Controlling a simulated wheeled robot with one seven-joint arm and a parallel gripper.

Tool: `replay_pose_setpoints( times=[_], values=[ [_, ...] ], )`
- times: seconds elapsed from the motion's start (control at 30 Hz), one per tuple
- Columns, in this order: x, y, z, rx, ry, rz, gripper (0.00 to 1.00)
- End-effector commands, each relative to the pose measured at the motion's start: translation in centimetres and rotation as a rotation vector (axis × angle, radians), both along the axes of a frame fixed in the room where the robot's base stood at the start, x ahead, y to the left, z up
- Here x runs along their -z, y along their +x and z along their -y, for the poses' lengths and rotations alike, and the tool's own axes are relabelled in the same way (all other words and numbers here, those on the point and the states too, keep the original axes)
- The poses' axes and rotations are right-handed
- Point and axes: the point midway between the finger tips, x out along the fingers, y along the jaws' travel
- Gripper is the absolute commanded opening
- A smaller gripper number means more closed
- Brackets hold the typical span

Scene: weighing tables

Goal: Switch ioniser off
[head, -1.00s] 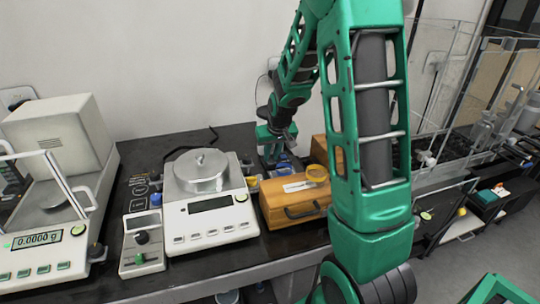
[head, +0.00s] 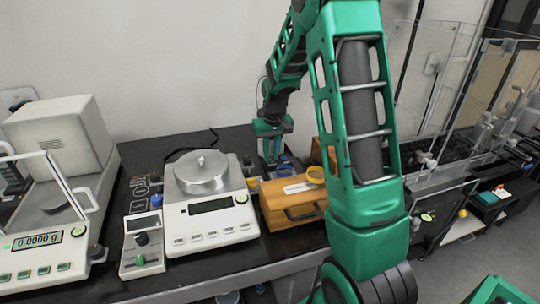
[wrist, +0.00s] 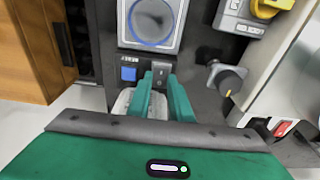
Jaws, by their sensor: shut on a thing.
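In the wrist view, the ioniser (wrist: 150,20), as I take it, is a grey unit with a round blue-ringed opening. In the head view my gripper (head: 270,155) points down at the back of the bench, behind the wooden box. The ioniser is mostly hidden there.
The wooden box (head: 293,205) with a yellow ring on top stands in front of my gripper. A balance with a steel pan (head: 200,175) is to the left, with a small control box (head: 142,250) beside it. A black knob (wrist: 226,80) is right of the fingers.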

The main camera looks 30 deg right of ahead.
Motion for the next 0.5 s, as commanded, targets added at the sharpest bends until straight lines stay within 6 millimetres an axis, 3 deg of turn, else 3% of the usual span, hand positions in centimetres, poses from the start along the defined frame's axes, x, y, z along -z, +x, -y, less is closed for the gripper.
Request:
replay_pose_setpoints(
  times=[0.03, 0.07, 0.1, 0.5],
  values=[
    [-0.02, 0.03, 0.00, 0.000, 0.000, 0.001, 0.00],
    [-0.02, 0.03, 0.00, 0.000, 0.000, 0.001, 0.26],
    [-0.03, 0.03, 0.00, 0.000, 0.000, 0.001, 0.35],
    [-0.57, -0.01, -0.03, -0.001, -0.001, 0.003, 0.38]
  ],
)
